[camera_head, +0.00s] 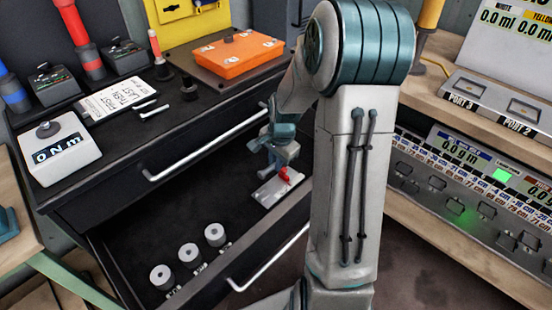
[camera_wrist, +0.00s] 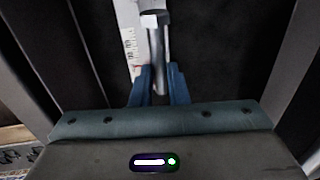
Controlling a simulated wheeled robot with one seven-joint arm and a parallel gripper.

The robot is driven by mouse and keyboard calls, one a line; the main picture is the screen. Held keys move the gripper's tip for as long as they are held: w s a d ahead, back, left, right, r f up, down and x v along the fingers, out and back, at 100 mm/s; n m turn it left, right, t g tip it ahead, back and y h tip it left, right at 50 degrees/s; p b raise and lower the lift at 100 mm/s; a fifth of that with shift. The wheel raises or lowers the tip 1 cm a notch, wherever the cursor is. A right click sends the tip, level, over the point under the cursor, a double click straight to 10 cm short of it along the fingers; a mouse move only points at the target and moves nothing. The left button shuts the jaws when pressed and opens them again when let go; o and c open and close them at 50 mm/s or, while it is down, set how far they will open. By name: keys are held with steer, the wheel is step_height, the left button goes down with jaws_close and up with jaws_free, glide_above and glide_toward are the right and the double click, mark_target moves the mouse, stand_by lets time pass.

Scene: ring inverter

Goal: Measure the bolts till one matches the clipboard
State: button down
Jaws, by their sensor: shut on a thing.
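My gripper (camera_wrist: 160,88) is shut on a silver bolt (camera_wrist: 155,38), its hex head pointing away from the palm in the wrist view. A white strip with scale marks (camera_wrist: 130,42) lies just left of the bolt there; I cannot tell whether they touch. In the head view my gripper (camera_head: 280,152) is low over the open drawer, above a pale measuring plate (camera_head: 277,188) with a red part (camera_head: 285,174); the bolt cannot be made out there. A white written sheet (camera_head: 118,97), apparently the clipboard, lies on the bench top.
The open drawer (camera_head: 215,280) holds several grey cylinders (camera_head: 189,255) at its front left. A shelf with displays (camera_head: 480,180) is at right.

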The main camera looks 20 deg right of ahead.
mark_target(274, 186)
steer(key=shift+f+b, duration=2.65)
steer(key=shift+f, duration=1.35)
steer(key=c, duration=1.3)
jaws_free()
steer(key=shift+c, duration=0.2)
step_height(274, 186, up, 14)
steer(key=s+p, duration=0.2)
steer(key=p, duration=0.2)
steer(key=s+a+r+n+p, duration=0.3)
steer(key=s+r+n+p, duration=0.1)
steer(key=r, duration=0.5)
steer(key=s+a+r+n+p, duration=0.3)
steer(key=s+r+n+p, duration=0.2)
steer(key=s+r+p, duration=0.2)
steer(key=s+a+r+n+t+p, duration=0.1)
steer(key=s+a+r+n+p, duration=0.3)
steer(key=r+p, duration=0.5)
step_height(274, 186, up, 2)
steer(key=shift+s+r+h, duration=0.15)
steer(key=shift+s+h, duration=0.15)
steer(key=shift+s, duration=0.95)
